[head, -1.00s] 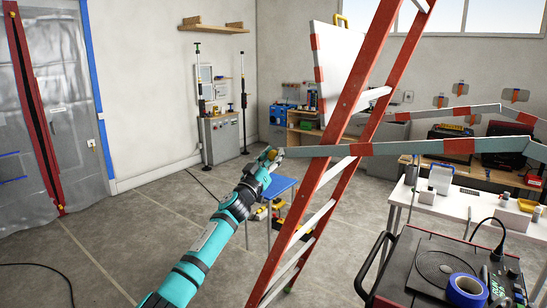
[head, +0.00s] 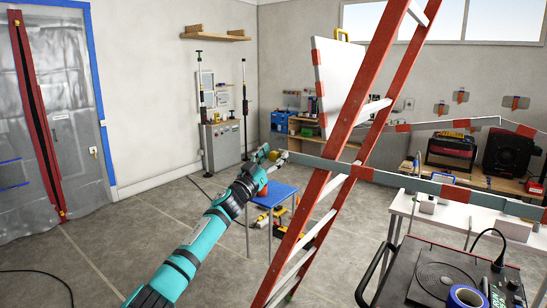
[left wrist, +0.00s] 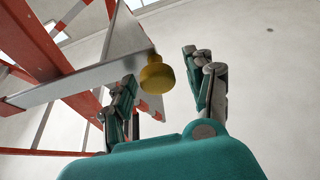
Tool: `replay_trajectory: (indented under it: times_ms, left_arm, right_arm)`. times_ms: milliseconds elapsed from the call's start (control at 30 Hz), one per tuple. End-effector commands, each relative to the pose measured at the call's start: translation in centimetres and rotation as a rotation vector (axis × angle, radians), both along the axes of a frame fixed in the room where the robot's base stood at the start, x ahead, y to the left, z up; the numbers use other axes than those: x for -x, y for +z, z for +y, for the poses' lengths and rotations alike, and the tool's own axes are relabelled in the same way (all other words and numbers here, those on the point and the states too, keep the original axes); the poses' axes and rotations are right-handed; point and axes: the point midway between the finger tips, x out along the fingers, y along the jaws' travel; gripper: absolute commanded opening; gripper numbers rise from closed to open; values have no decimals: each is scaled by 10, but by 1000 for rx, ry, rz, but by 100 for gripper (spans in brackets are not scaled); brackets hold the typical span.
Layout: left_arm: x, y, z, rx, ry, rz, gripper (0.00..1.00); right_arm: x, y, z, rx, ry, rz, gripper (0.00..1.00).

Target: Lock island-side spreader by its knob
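A red stepladder (head: 335,170) stands in the middle of the head view. A grey spreader bar with red bands (head: 406,182) crosses its near side and slopes down to the right. In the left wrist view a yellow knob (left wrist: 157,75) sits at the end of the grey bar (left wrist: 85,80). My left gripper (head: 271,154) is at the bar's left end. Its fingers (left wrist: 160,90) are apart, with the knob between them, nearer the left finger; I see no clear grip. A second spreader (head: 430,126) runs behind, bent near its right part. My right gripper is out of view.
A black cart (head: 435,268) with blue tape (head: 466,296) fills the lower right. A white table (head: 455,213) stands behind it. A blue stool (head: 273,195) is just beyond my left gripper. The floor at left is mostly clear.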

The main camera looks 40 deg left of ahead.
Motion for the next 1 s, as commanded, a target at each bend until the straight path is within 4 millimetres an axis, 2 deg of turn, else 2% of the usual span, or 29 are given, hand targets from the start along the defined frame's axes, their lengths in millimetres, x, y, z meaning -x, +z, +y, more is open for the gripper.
replay_trajectory:
  times_ms: [233,367,800,1000]
  left_arm:
    - [1,-3,0,1,0,3,54]
    - [11,-8,-1,0,-1,5,54]
    - [83,-38,-9,0,-1,5,54]
    - [105,-45,-11,1,0,2,54]
  right_arm:
    - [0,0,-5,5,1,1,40]
    - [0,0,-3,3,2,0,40]
    - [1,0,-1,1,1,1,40]
    - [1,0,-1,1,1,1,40]
